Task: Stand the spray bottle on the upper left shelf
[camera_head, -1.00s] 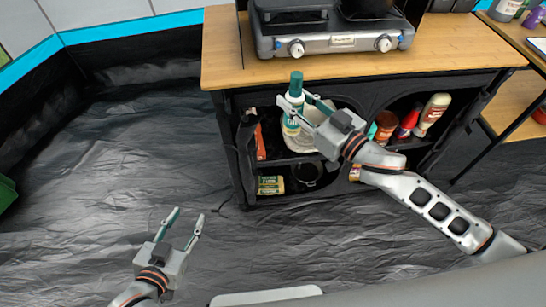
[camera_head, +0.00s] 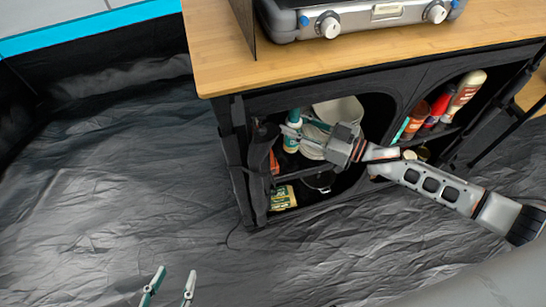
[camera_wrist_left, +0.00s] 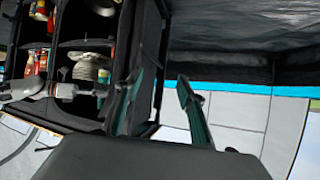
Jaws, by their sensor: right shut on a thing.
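The spray bottle (camera_head: 291,145), white and teal, is upright or nearly so inside the upper left compartment of the black cabinet, near its left side. My right gripper (camera_head: 294,129) reaches in from the right and is shut on it. I cannot tell whether its base touches the upper left shelf (camera_head: 288,170). In the left wrist view, which is upside down, the bottle (camera_wrist_left: 103,77) also shows inside the cabinet. My left gripper (camera_head: 173,277) is open and empty over the floor, at the bottom edge of the head view.
White dishes (camera_head: 338,112) stand close to the right of the bottle. An orange-red item (camera_head: 274,161) is at the left wall. A yellow-green box (camera_head: 283,197) and a dark pot (camera_head: 319,182) are below. The wooden top (camera_head: 225,55) overhangs. Several bottles fill the right compartment.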

